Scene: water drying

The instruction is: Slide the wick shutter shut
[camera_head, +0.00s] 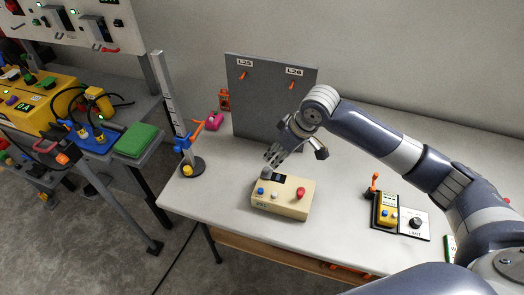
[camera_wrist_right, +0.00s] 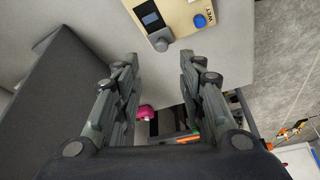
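I cannot pick out with certainty which part is the wick shutter. My right gripper (camera_head: 271,157) is over the table, just behind the cream control box (camera_head: 280,208) and in front of the grey upright panel (camera_head: 262,100). In the right wrist view the right gripper (camera_wrist_right: 158,60) has its fingers spread with nothing between them. There the cream box (camera_wrist_right: 181,14) lies beyond the fingertips, with a grey knob (camera_wrist_right: 162,44), a blue button (camera_wrist_right: 199,20) and a small dark screen (camera_wrist_right: 151,19). The panel bears two orange levers (camera_head: 243,75) under labels. My left gripper is not in view.
A graduated stand (camera_head: 170,95) with an orange and blue clamp is at the table's left. A pink item (camera_head: 215,121) sits beside the panel. A yellow device (camera_head: 387,209) is on the right. A side bench with a green block (camera_head: 137,140) stands left. The front-left tabletop is clear.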

